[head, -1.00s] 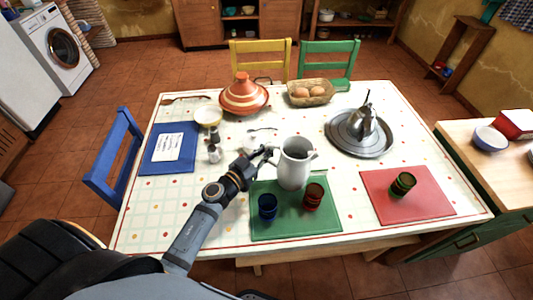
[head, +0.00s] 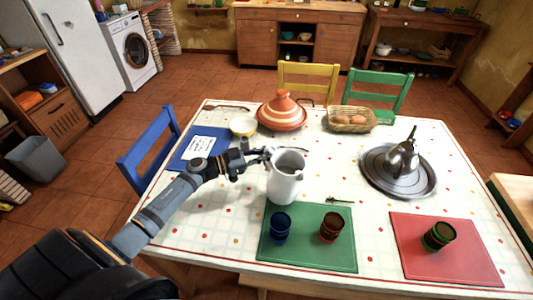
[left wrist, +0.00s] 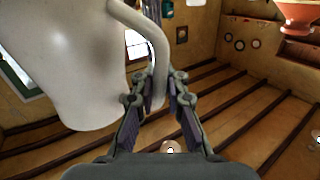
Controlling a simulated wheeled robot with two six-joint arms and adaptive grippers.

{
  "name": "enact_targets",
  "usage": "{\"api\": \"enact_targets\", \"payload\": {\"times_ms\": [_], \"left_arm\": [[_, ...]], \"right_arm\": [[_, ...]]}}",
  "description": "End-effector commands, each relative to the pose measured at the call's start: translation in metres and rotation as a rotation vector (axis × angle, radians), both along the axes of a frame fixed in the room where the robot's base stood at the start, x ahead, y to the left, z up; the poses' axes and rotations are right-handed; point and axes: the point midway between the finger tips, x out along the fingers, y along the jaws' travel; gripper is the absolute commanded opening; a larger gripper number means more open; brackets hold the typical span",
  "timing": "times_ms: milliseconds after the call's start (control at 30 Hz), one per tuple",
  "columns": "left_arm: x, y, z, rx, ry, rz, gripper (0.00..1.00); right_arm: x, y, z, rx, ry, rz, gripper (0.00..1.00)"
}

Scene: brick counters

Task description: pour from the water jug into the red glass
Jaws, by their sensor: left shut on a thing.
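The white water jug (head: 286,178) looks roughly upright in the head view, at the back left edge of the green mat. I cannot tell whether its base clears the table. My left gripper (head: 266,153) is shut on the jug's handle, on its left side. In the left wrist view the handle (left wrist: 158,60) runs down between the fingers (left wrist: 158,95), with the jug body (left wrist: 70,65) at left. The red glass (head: 331,227) stands on the green mat, in front and to the right of the jug. My right gripper is not in view.
A blue glass (head: 280,227) stands left of the red glass on the green mat (head: 305,258). A green glass (head: 438,236) is on the red mat (head: 460,265). A silver tray (head: 385,183) with a metal pot, a tagine (head: 282,112) and an egg basket (head: 351,119) stand farther back.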

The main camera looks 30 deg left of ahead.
Motion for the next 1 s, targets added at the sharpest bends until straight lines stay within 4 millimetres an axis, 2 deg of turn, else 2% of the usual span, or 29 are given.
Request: {"api": "enact_targets", "payload": {"times_ms": [33,533,1000], "left_arm": [[-0.001,-0.004,0.011,0.021,-0.015,-0.002,0.0],[-0.01,-0.03,0.042,0.329,-0.125,0.0,0.0],[-0.023,-0.065,0.05,0.493,-0.188,0.002,0.0]], "right_arm": [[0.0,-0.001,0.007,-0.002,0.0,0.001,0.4],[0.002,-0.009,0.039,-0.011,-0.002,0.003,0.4],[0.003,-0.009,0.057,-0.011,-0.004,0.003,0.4]]}}
